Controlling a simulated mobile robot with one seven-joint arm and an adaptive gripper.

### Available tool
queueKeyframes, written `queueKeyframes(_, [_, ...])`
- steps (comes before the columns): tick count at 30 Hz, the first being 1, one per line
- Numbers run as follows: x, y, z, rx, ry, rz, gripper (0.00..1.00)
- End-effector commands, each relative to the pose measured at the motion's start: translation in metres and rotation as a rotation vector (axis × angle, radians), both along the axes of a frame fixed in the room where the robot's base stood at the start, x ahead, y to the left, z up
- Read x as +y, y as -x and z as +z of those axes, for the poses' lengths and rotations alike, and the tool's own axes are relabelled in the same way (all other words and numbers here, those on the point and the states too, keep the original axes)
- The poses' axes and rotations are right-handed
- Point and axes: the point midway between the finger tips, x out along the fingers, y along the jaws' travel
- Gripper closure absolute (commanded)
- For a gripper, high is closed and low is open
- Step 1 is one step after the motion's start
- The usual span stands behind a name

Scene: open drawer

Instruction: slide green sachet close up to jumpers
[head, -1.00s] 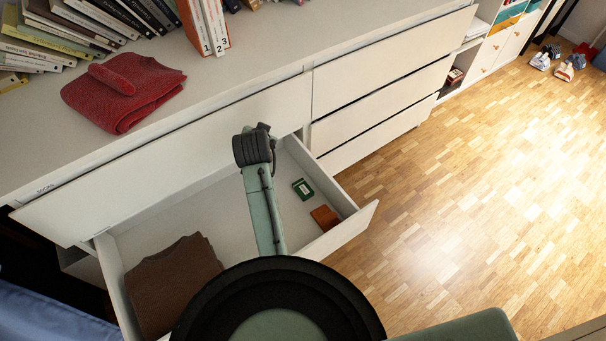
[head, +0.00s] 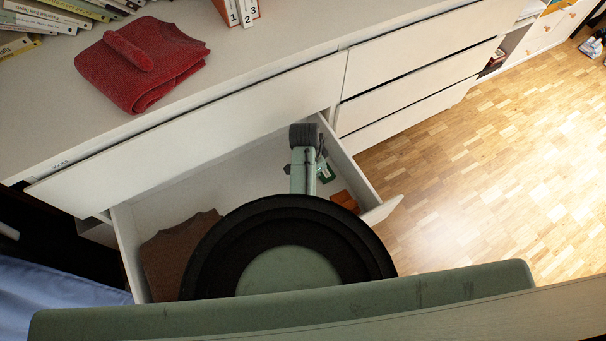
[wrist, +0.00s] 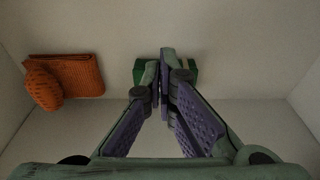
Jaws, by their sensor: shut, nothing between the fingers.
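The green sachet (head: 327,173) lies on the drawer floor towards its right end, partly hidden by my arm in the head view. In the wrist view the green sachet (wrist: 193,76) shows on both sides of my fingertips, which cover its middle. My gripper (wrist: 164,58) is shut and empty, with its fingertips at or just above the sachet; I cannot tell whether they touch. The brown folded jumpers (head: 172,258) lie at the left end of the drawer, well apart from the sachet and partly hidden by my arm.
An orange folded item (wrist: 82,74) lies beside the sachet; its edge shows in the head view (head: 345,200). The open drawer's walls (head: 352,168) enclose the space. The drawer floor (head: 222,182) between jumpers and sachet looks bare. A red folded jumper (head: 140,62) lies on the dresser top.

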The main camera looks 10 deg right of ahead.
Motion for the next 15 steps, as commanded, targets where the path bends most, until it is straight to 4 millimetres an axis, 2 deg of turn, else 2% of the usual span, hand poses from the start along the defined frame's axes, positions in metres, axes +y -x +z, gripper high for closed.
queueKeyframes(1, [-0.012,-0.005,0.002,-0.001,0.000,-0.006,1.00])
queueKeyframes(7, [-0.041,-0.017,0.001,-0.001,0.000,-0.002,1.00])
queueKeyframes(15, [-0.040,-0.016,-0.016,0.001,-0.001,0.001,1.00])
